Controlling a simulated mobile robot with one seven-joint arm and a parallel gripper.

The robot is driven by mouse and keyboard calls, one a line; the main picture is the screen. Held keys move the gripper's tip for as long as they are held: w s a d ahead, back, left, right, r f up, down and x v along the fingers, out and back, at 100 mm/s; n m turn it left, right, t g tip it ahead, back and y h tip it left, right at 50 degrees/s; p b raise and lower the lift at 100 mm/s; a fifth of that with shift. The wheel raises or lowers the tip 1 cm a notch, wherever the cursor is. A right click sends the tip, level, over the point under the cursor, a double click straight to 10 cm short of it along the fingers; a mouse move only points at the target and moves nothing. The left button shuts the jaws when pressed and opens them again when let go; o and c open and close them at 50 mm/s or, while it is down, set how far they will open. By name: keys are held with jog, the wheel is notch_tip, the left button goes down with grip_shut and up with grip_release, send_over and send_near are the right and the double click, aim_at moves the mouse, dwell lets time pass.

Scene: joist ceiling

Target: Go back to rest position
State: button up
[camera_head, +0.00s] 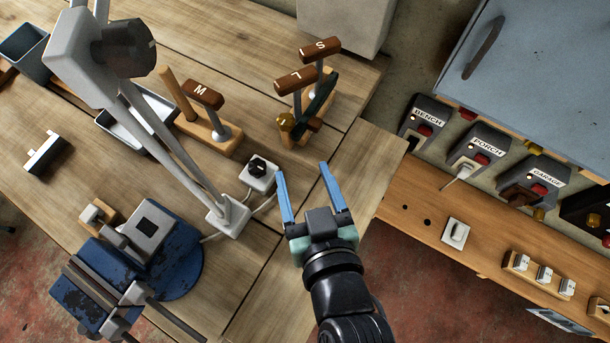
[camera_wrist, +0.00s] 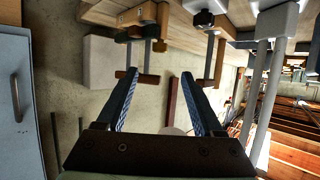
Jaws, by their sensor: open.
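My gripper (camera_head: 309,183) is open, with two blue fingers apart and nothing between them. In the head view it is over the right part of the wooden workbench (camera_head: 262,255), to the right of a small white box with a black knob (camera_head: 258,174). In the wrist view the open fingers of my gripper (camera_wrist: 158,75) point toward a pale wall, with the bench and its tools along the top. I cannot tell the exact height of my gripper above the bench.
A grey desk lamp (camera_head: 165,140) and a blue vise (camera_head: 150,245) stand on the bench at left. Lettered wooden handles (camera_head: 203,95) stand near the back. Labelled switch boxes (camera_head: 477,148) and a grey cabinet (camera_head: 545,65) are at right. Red floor shows at lower right.

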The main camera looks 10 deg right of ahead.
dwell(0.5)
jog(key=w+a+r+t, duration=0.1)
jog(key=w+r+t, duration=0.35)
jog(key=r, duration=0.75)
jog(key=w+r+t, duration=0.2)
jog(key=w+r, duration=0.5)
jog(key=r, duration=0.4)
jog(key=s+r+t+h, duration=0.1)
jog(key=r+t, duration=0.3)
jog(key=r, duration=0.9)
jog(key=s+a+r+m+t, duration=0.1)
jog(key=s+r+t, duration=0.2)
jog(key=r, duration=1.1)
jog(key=shift+s+r+m+t+h, duration=0.15)
jog(key=shift+s+m+t+h, duration=0.2)
jog(key=shift+s, duration=0.4)
